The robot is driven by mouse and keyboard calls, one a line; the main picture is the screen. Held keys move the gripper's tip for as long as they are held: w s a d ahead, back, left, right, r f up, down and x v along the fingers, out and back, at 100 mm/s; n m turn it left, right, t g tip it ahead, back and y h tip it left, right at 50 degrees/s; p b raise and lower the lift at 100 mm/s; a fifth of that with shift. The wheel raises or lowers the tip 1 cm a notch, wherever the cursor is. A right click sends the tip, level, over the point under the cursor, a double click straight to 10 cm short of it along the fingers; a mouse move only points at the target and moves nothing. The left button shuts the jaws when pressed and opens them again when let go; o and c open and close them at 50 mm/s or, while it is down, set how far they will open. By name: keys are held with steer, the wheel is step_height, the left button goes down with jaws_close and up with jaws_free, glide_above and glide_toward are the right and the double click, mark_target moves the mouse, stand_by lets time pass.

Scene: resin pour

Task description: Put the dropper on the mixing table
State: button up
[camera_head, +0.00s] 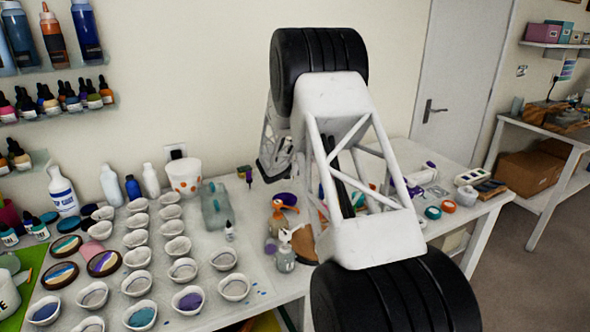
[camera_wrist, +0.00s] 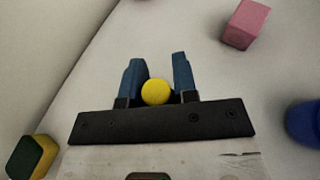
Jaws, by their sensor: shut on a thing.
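My gripper (camera_wrist: 156,75) shows in the wrist view with its two blue fingers on either side of a round yellow end. This yellow end appears to be the top of the dropper (camera_wrist: 155,92), held between the fingers; the rest of it is hidden below. In the head view my arm covers the middle of the scene, and I cannot make out the fingertips or the held dropper. The mixing table (camera_head: 262,300) is white and carries many cups and bottles. My gripper is over a pale surface close to a wall.
In the wrist view a pink block (camera_wrist: 242,25), a yellow-green block (camera_wrist: 32,156) and a blue object (camera_wrist: 303,122) lie around the gripper. In the head view, rows of white cups (camera_head: 183,269) and a spray bottle (camera_head: 285,256) crowd the table. A white-and-orange pot (camera_head: 185,176) stands at the back.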

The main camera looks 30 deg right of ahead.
steer(key=shift+f, duration=0.5)
steer(key=o, duration=0.9)
steer(key=shift+f, duration=0.1)
steer(key=shift+v, duration=6.1)
